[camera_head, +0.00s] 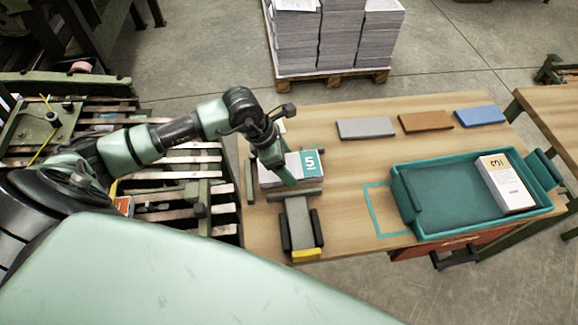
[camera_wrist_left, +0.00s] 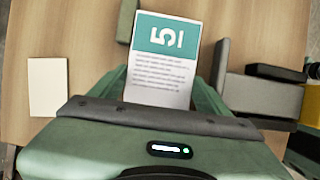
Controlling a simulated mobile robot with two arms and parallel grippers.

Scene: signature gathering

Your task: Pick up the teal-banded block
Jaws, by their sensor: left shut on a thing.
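The teal-banded block (camera_head: 309,163) is white with a teal end band marked 5, at the left part of the wooden table. My left gripper (camera_head: 284,170) is over it with its green fingers on either side, shut on it. In the left wrist view the block (camera_wrist_left: 160,62) shows its teal band and printed text face up between the fingers (camera_wrist_left: 160,92). Its near end is hidden by the gripper body. I cannot tell whether it touches the table. My right gripper is not in view.
A teal tray (camera_head: 408,206) holding an orange-marked white block (camera_head: 505,180) stands at right. Grey (camera_head: 366,128), brown (camera_head: 426,121) and blue (camera_head: 480,116) slabs lie along the back. A dark holder with a yellow end (camera_head: 306,254) sits in front of the block. Mid-table is clear.

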